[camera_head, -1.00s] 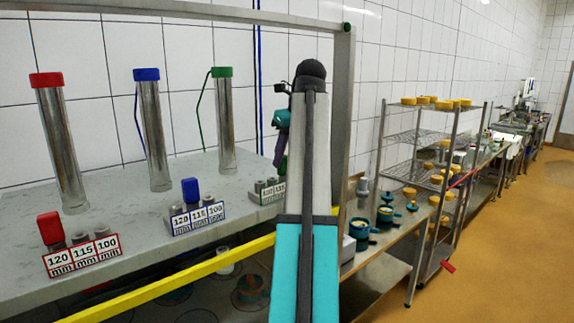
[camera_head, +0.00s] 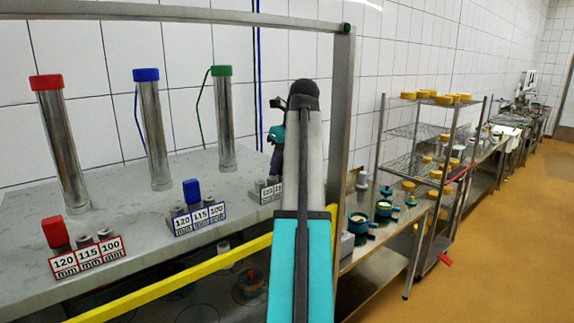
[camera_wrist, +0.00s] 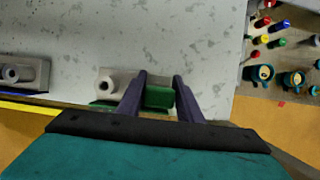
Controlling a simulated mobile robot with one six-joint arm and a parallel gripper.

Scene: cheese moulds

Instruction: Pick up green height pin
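The green height pin (camera_wrist: 159,97) lies between the two fingers of my gripper (camera_wrist: 162,84) in the wrist view. The fingers are apart, one on each side of the green block, with a narrow gap visible at the right finger. The pin's holder (camera_wrist: 108,82), with a round grey peg, is just left of the fingers. In the head view my gripper (camera_head: 276,152) hangs above the right end of the number holder (camera_head: 267,189); the arm hides part of that holder and the green pin.
The blue pin (camera_head: 191,191) and red pin (camera_head: 55,231) stand in their own holders to the left. Tall metal cylinders with red, blue and green (camera_head: 223,71) caps stand behind. A yellow bar (camera_head: 190,278) runs along the front; a frame post (camera_head: 343,130) stands right of the arm.

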